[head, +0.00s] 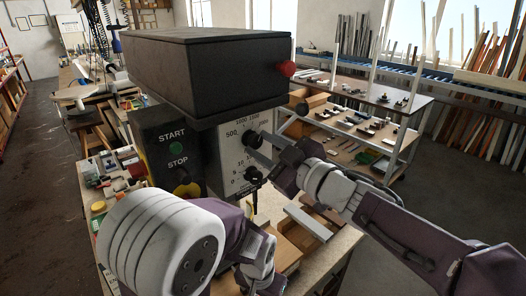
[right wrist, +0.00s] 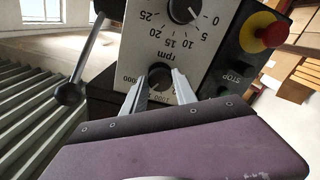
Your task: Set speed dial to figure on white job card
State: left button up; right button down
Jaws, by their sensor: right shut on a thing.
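The speed dial's black knob (head: 252,139) is on the upper part of the white scale panel (head: 228,158), with figures such as 500 and 1000 around it. My right gripper (head: 262,147) is shut on this knob. In the right wrist view, the knob (right wrist: 160,76) sits between the two fingers, with the panel upside down; its pointer cannot be read. A second knob (right wrist: 184,9), scaled 0 to 25, is on the same panel. My left arm's wrist (head: 258,258) is low in front of the bench; its fingertips cannot be made out. I cannot make out a white job card.
A black housing (head: 210,70) with a red knob (head: 286,68) overhangs the panel. A START/STOP box (head: 165,150) adjoins it on the left. A ball-ended lever (right wrist: 70,92) is close beside the panel. A shelf of parts (head: 370,125) stands behind my right arm.

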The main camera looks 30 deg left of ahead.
jog(key=n+b, duration=0.2)
jog(key=n, duration=0.3)
jog(key=shift+f, duration=0.15)
jog(key=shift+n+b, duration=0.85)
jog(key=shift+n, duration=1.45)
jog(key=c, duration=1)
grip_release()
jog(key=b+v, duration=0.2)
jog(key=v, duration=0.7)
jog(key=shift+w, duration=0.1)
